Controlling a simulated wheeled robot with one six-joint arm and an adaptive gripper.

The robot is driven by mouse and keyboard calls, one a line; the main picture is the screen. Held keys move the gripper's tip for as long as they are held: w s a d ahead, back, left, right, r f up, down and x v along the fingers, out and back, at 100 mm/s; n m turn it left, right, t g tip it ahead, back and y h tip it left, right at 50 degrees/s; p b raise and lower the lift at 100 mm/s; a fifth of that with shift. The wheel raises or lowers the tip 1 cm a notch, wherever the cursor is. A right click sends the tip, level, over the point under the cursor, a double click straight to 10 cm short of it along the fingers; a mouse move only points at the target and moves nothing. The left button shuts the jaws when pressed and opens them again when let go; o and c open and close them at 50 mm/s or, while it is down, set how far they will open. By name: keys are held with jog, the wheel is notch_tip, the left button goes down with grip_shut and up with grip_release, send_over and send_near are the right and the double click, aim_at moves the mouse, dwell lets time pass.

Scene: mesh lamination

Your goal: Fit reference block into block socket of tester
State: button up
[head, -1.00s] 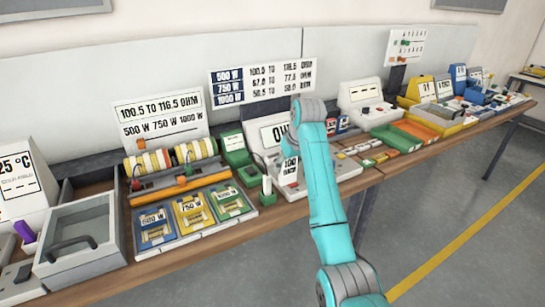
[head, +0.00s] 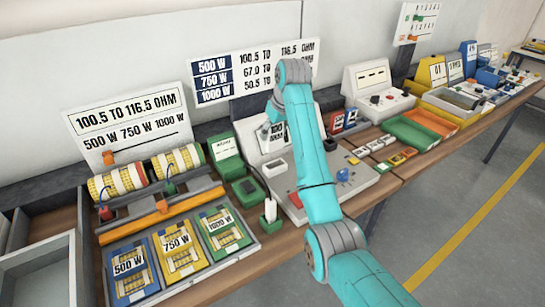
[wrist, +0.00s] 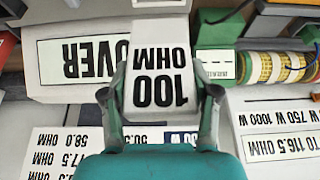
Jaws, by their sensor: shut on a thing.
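The reference block (wrist: 160,92) is white and marked "100 OHM"; it also shows in the head view (head: 276,136). My gripper (wrist: 164,96) is shut on it, one finger on each side. The block is in front of the tester's upright part in the head view. The tester (head: 360,188) is a pale console with a red button and a blue knob on its sloping base. Its display (wrist: 75,62) reads "OVER" in the wrist view. A pale rectangular feature with a dark rim (head: 276,169) shows below the block; I cannot tell whether it is the socket. My arm hides part of the tester.
A tray of blue, yellow and green wattage cards (head: 176,246) lies left of the tester, with striped rolls (head: 120,181) behind. A small green device (head: 248,191) stands close by. Small tiles (head: 377,145) and coloured trays (head: 412,131) are at right.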

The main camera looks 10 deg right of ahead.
aim_at(275, 150)
notch_tip(275, 150, down, 6)
jog(key=shift+r, duration=0.15)
jog(key=shift+s+f, duration=0.15)
jog(key=shift+f, duration=0.7)
jog(key=shift+s+f, duration=0.15)
jog(key=shift+f, duration=0.65)
grip_shut()
jog(key=o, duration=1.2)
grip_release()
jog(key=shift+f, duration=0.1)
jog(key=shift+c, duration=0.2)
jog(key=shift+o, duration=0.9)
jog(key=shift+w+f, duration=0.1)
jog(key=shift+w, duration=0.1)
jog(key=shift+r, duration=0.3)
